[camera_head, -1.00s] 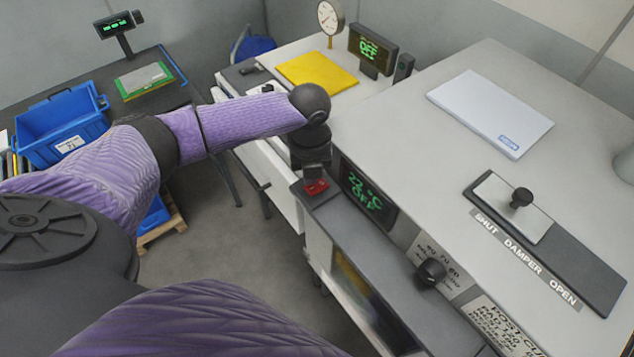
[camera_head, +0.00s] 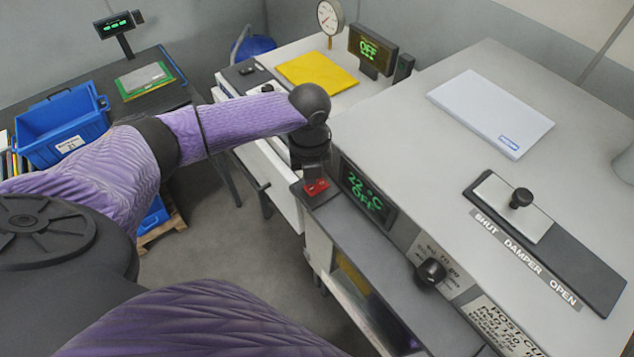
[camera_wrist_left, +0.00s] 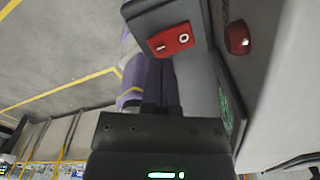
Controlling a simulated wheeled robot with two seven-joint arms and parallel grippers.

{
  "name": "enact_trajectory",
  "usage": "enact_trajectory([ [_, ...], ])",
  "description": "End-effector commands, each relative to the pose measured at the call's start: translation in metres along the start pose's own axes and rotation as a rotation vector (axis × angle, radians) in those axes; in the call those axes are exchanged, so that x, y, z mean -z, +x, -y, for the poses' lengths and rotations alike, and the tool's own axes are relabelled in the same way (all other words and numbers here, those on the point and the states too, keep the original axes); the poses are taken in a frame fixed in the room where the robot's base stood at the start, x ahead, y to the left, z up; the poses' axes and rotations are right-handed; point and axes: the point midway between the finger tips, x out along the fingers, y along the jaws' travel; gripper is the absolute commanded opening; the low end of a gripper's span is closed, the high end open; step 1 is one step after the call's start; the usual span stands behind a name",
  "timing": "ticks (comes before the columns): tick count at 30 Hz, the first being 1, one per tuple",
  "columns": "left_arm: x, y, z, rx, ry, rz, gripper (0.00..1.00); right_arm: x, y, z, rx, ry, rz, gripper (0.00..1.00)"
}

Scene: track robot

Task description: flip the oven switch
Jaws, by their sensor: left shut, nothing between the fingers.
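The oven switch (camera_head: 317,188) is a red rocker on a dark housing at the oven's front left corner. In the left wrist view the switch (camera_wrist_left: 170,40) shows I and O marks. The oven display (camera_head: 364,190) reads 22 °C and OFF in green. My left gripper (camera_head: 313,172) is shut and empty, pointing down just over the switch and hiding part of it; I cannot tell whether it touches. In the left wrist view the gripper's fingers (camera_wrist_left: 161,108) show small and dark below the switch. My right gripper is not in view.
On the oven top lie a white folder (camera_head: 490,112) and a damper slider (camera_head: 521,198). A black knob (camera_head: 431,272) sticks out of the front panel. A red lamp (camera_wrist_left: 238,38) is beside the switch. A white bench with a yellow sheet (camera_head: 316,74) stands behind my left forearm.

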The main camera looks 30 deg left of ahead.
Motion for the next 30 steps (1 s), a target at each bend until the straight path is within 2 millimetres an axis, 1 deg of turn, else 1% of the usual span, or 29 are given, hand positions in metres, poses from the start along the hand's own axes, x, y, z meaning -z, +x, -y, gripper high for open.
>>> enact_trajectory([
  [9, 0.000, 0.001, 0.000, 0.000, 0.000, 0.000, 0.00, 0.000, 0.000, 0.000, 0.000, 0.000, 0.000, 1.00],
  [30, 0.000, 0.011, 0.000, 0.000, 0.000, 0.000, 0.00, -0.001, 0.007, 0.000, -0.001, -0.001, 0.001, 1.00],
])
